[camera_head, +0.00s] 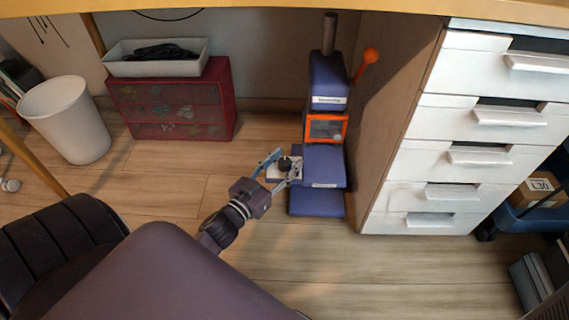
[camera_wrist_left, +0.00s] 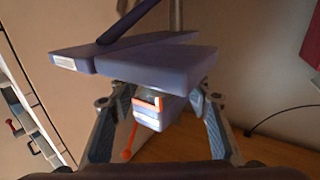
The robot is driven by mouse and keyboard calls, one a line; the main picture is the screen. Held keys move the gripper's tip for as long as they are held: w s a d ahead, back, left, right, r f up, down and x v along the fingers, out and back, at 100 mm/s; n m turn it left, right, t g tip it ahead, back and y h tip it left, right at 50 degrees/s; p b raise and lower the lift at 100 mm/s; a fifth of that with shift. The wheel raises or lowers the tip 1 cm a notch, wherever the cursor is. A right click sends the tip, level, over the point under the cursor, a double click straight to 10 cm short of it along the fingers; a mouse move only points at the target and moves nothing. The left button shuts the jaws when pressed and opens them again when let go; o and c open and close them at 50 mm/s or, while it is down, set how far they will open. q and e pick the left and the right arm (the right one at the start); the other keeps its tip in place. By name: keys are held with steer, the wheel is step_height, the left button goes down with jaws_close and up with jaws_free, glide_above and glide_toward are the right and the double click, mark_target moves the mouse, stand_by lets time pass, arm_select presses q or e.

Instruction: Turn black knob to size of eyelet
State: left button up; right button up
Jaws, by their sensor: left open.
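A blue-purple press (camera_head: 318,165) stands upright on the floor, with an orange frame (camera_head: 326,127) and an orange-tipped lever (camera_head: 369,57). The small black knob (camera_head: 284,163) is on a light plate at the press's left side. My left gripper (camera_head: 287,161) is open, its fingers around or just beside the knob; contact cannot be told. In the left wrist view, the press's blue slabs (camera_wrist_left: 150,62) and orange part (camera_wrist_left: 146,103) show beyond the spread fingers (camera_wrist_left: 160,97); I cannot make out the knob there. No eyelet can be made out. My right gripper is not in view.
A white drawer unit (camera_head: 400,150) stands close to the right of the press. A red chest (camera_head: 172,106) with a white tray (camera_head: 140,68) and a white bin (camera_head: 66,121) stand at left. The desk edge (camera_head: 300,6) runs overhead. Floor in front is clear.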

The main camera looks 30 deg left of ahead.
arm_select(q)
steer(key=shift+c, duration=0.3)
steer(key=c, duration=1.1)
